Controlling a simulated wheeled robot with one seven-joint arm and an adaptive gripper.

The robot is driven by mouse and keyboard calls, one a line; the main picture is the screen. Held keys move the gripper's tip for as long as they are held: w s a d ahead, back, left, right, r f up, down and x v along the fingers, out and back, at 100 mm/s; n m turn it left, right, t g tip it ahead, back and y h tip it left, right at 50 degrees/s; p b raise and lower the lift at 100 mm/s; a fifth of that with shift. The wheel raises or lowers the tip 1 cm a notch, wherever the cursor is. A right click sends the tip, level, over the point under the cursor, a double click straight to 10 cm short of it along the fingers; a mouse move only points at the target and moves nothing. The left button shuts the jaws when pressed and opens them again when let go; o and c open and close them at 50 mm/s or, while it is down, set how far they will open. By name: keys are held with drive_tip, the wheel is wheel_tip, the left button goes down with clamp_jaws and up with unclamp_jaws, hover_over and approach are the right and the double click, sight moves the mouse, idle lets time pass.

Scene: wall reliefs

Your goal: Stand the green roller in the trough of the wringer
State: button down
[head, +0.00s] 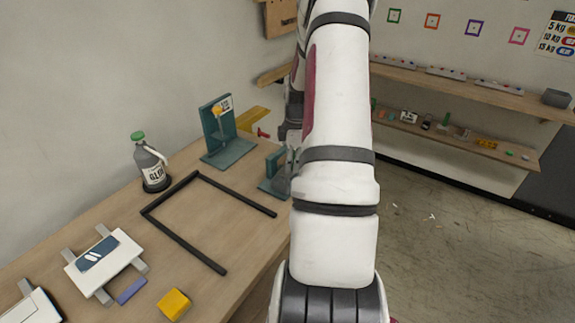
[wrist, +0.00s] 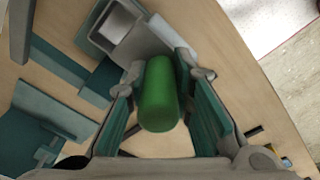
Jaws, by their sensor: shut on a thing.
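The green roller (wrist: 158,98) is between the two fingers of my gripper (wrist: 162,75) in the wrist view. My gripper is shut on it, with teal pads along both sides. Just beyond the roller is a teal fixture with a light grey, box-like hollow (wrist: 122,28), which looks like the wringer with its trough. Whether the roller touches it I cannot tell. In the head view a teal fixture (head: 273,168) on the table, probably the same one, is partly hidden by my arm. The roller cannot be made out there, and my gripper is mostly hidden.
A taller teal stand (head: 213,125) with a yellow part is behind. A grey bottle (head: 152,165) with a green cap, a black open frame (head: 185,245), a white block (head: 120,252) and a yellow block (head: 174,304) are on the table (head: 215,215). Shelves (head: 460,88) hang at right.

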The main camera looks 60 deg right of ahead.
drive_tip(key=w+d, duration=0.1)
drive_tip(key=w, duration=0.1)
drive_tip(key=w+d, duration=0.1)
drive_tip(key=shift+d+f, duration=0.25)
drive_tip(key=shift+d, duration=0.05)
drive_tip(key=shift+f+p, duration=0.4)
drive_tip(key=shift+f, duration=1.3)
drive_tip(key=shift+s+f, duration=0.1)
drive_tip(key=shift+f, duration=0.25)
drive_tip(key=c, duration=1.4)
unclamp_jaws()
drive_tip(key=shift+a+f, duration=0.1)
drive_tip(key=shift+f, duration=0.1)
